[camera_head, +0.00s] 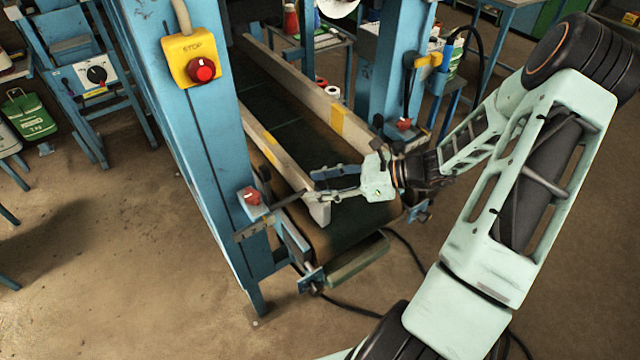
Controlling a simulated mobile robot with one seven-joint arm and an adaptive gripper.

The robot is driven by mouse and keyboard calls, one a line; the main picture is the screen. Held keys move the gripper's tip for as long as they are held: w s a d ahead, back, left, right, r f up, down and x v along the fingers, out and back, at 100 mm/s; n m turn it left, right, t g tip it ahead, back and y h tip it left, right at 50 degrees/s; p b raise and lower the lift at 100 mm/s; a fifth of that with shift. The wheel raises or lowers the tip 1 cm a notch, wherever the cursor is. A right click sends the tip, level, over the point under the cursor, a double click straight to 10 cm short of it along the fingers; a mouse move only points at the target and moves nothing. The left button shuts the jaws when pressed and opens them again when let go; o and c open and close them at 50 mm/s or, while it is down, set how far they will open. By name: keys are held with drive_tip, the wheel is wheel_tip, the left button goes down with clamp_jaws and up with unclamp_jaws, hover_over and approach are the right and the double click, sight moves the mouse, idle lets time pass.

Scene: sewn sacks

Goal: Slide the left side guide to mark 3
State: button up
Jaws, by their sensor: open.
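The left side guide (283,163) is a long pale rail with a yellow patch, running along the left side of the dark belt. Its near end lies by my gripper (309,188). My gripper is open, reaching in from the right with its fingers pointing left at that near end; I cannot tell whether they touch it. A red knob (251,196) sits on the blue post left of the guide. A flat bar (258,229) runs from below the knob toward the guide; its marks are too small to read.
The right side guide (345,124), also with a yellow patch, lies across the belt (277,108). A blue post with a yellow stop box (191,60) stands close on the left. Another red knob (404,125) is on the right post. A black cable lies on the floor.

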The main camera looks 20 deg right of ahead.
drive_tip(key=v, duration=1.2)
drive_tip(key=shift+r, duration=0.1)
